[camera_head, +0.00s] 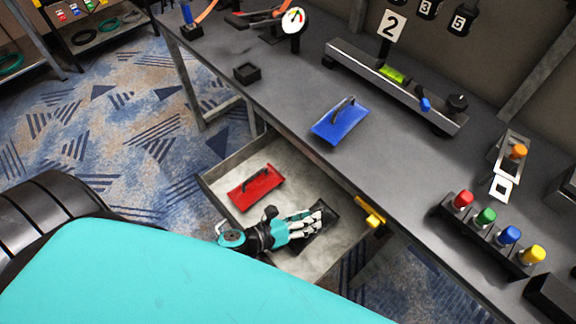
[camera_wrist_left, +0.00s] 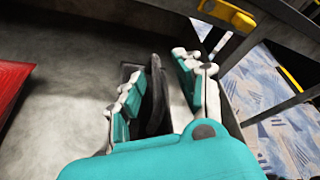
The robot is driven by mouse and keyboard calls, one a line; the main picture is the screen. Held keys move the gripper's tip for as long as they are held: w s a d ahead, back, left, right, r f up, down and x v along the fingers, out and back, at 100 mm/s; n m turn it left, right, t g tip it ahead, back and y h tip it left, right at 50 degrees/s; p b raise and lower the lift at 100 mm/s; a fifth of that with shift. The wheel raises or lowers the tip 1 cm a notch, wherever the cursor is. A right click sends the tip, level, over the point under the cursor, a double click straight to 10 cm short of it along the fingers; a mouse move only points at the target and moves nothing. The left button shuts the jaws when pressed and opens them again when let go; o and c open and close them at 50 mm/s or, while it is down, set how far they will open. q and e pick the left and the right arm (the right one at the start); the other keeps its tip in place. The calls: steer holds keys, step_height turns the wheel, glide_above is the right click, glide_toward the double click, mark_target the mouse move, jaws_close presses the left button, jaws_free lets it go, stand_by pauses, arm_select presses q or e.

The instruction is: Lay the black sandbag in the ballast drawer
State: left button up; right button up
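The black sandbag (camera_head: 317,242) lies in the open ballast drawer (camera_head: 210,185), near its right side, partly hidden by my left gripper. My left gripper (camera_head: 322,213) reaches down into the drawer over the bag. In the left wrist view the gripper (camera_wrist_left: 160,82) has its fingers apart, on either side of the bag's upright black handle (camera_wrist_left: 155,95). The handle is closer to the left finger, and a gap shows on the right. The bag seems to rest on the drawer floor. My right gripper is not in view.
A red bag (camera_head: 256,187) lies in the drawer's left part. A blue bag (camera_head: 340,121) lies on the grey bench (camera_head: 290,90) above. A yellow catch (camera_head: 372,216) sits at the drawer's right end. Colored knobs (camera_head: 508,235) stand on the bench at right.

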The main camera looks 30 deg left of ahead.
arm_select(q)
steer(key=b+v, duration=0.1)
steer(key=v, duration=0.9)
steer(key=shift+s, duration=0.2)
steer(key=shift+a+r, duration=0.1)
